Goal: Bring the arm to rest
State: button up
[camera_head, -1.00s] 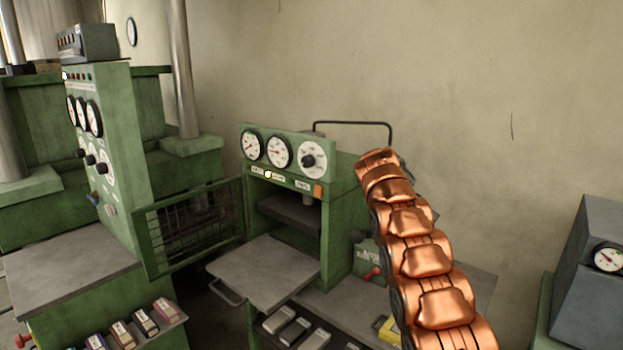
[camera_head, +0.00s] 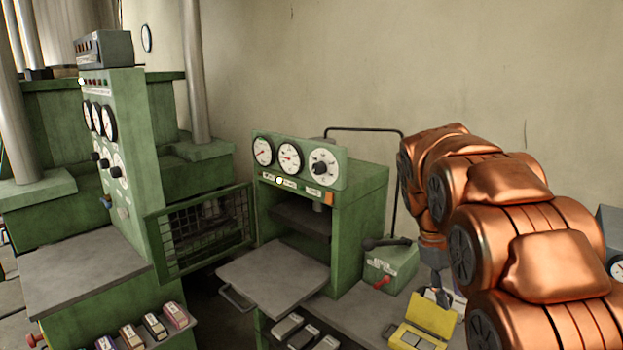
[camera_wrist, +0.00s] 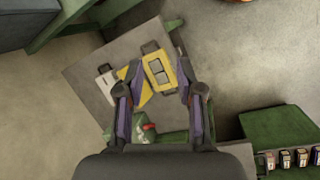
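My copper-coloured arm (camera_head: 540,250) arches over from the right in the head view. My gripper (camera_head: 440,296) hangs down from it, above the grey bench top near a yellow case (camera_head: 434,315). In the wrist view my gripper (camera_wrist: 158,92) has its two fingers spread apart with nothing held between them. The yellow case (camera_wrist: 157,70) lies below and beyond the fingertips, open, with grey pieces in it. The exact height of the fingers above the bench cannot be told.
A green press with dials (camera_head: 291,158) stands behind a lowered grey shelf (camera_head: 273,276). A green box with a red lever (camera_head: 390,268) sits beside the gripper. A mesh gate (camera_head: 202,234) and a tall green panel (camera_head: 121,165) stand to the left. Small labelled blocks (camera_head: 155,326) lie at lower left.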

jog(key=s+a+f+m+y, duration=0.1)
jog(key=s+a+f, duration=0.2)
jog(key=s, duration=0.7)
jog(key=s+a+f+m+y, duration=0.1)
jog(key=s+a+f+m, duration=0.1)
jog(key=s, duration=0.9)
jog(key=s+a+f+m+y, duration=0.1)
jog(key=s+a+f, duration=0.2)
jog(key=s, duration=0.7)
jog(key=shift+s+a+f+m+g+y, duration=0.3)
jog(key=shift+s+a+m, duration=0.1)
jog(key=shift+a, duration=0.15)
